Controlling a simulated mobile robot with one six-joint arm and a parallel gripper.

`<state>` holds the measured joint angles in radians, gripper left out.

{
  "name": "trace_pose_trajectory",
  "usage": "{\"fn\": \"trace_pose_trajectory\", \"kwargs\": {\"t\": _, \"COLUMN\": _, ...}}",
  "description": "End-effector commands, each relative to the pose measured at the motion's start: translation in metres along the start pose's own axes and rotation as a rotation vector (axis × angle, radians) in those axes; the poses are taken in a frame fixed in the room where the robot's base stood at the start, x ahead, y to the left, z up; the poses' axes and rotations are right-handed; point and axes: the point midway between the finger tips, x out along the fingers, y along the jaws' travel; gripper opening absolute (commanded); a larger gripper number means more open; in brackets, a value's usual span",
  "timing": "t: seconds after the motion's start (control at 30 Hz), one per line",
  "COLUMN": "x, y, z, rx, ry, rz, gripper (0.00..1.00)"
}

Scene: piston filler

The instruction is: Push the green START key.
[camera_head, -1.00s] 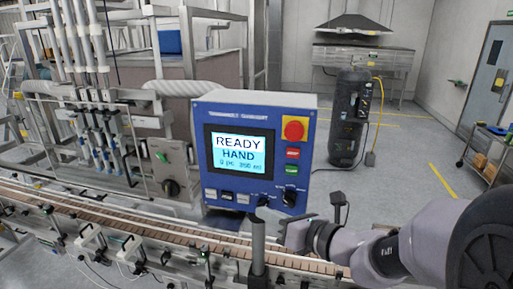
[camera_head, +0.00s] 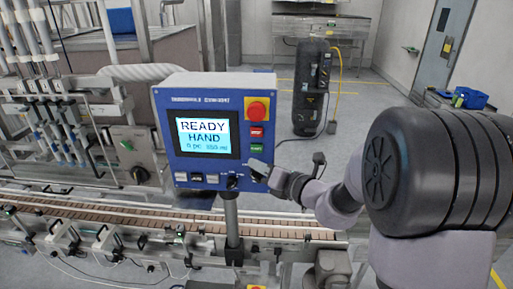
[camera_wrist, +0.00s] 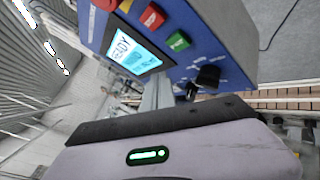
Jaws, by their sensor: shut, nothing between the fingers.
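The green START key (camera_head: 257,148) sits on the blue control panel (camera_head: 166,135), below a red key and a red emergency stop knob. It also shows in the wrist view (camera_wrist: 178,41), near the top. My gripper (camera_head: 257,168) is shut and empty, just below the green key in the head view. I cannot tell how far it stands from the panel face. In the wrist view the gripper body fills the lower part, and its fingertips are hard to make out. The screen (camera_head: 208,138) reads READY and HAND.
The red key (camera_head: 256,131) is directly above the green one, under the emergency stop knob (camera_head: 257,109). A black selector knob (camera_head: 232,183) is low on the panel. A conveyor (camera_head: 120,205) runs below it. A black cylinder (camera_head: 311,90) stands on the floor behind.

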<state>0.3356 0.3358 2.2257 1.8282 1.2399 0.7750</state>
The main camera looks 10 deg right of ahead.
Motion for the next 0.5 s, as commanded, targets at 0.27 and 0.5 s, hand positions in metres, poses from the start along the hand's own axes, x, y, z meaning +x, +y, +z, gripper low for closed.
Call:
{"fn": "trace_pose_trajectory", "kwargs": {"t": 0.27, "x": 0.023, "y": -0.016, "z": 0.018, "rx": -0.001, "ry": 0.001, "rz": 0.000, "gripper": 0.00}}
{"fn": "trace_pose_trajectory", "kwargs": {"t": 0.5, "x": 0.029, "y": -0.021, "z": 0.021, "rx": 0.000, "ry": 0.000, "rz": 0.000, "gripper": 0.00}}
